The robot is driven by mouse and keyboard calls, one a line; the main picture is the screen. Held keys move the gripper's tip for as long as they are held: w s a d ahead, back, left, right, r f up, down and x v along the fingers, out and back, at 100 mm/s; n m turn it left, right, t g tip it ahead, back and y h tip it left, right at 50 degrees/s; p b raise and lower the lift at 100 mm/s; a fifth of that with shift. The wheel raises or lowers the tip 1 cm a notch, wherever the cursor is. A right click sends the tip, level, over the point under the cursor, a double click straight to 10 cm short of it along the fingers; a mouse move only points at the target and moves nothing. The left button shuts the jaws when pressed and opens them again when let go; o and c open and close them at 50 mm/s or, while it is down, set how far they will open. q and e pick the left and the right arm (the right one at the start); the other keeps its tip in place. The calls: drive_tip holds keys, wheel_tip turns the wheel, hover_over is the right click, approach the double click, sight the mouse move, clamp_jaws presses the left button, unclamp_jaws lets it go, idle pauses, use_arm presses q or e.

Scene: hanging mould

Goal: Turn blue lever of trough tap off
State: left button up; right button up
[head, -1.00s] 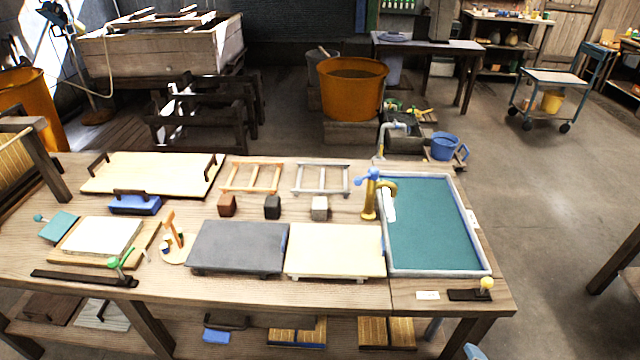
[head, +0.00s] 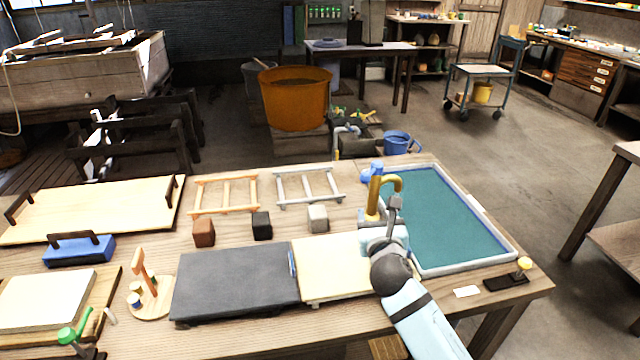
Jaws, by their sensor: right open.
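The brass trough tap (head: 374,200) stands at the left edge of the teal-bottomed trough (head: 445,222), with its spout curving right. Its blue lever (head: 371,173) is at the top of the tap, on the left side of the spout. My right gripper (head: 391,212) is open beside the lower part of the tap, below the lever in the picture. The gripper partly hides the tap's base and the trough's near left corner. I cannot tell whether a finger touches the tap. My left gripper is not in view.
A cream board (head: 335,272) and a grey slab (head: 232,284) lie left of my right arm. Small blocks (head: 262,226) and ladder-like frames (head: 309,187) lie behind them. A yellow-knobbed fitting (head: 507,281) sits at the table's right end.

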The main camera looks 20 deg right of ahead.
sight(366, 181)
drive_tip(key=shift+n, duration=0.4)
drive_tip(key=x, duration=0.5)
drive_tip(key=b+x, duration=0.1)
drive_tip(key=x, duration=0.3)
drive_tip(key=r+x, duration=0.1)
drive_tip(key=x, duration=0.4)
drive_tip(key=shift+w+a, duration=0.3)
drive_tip(key=shift+w, duration=0.15)
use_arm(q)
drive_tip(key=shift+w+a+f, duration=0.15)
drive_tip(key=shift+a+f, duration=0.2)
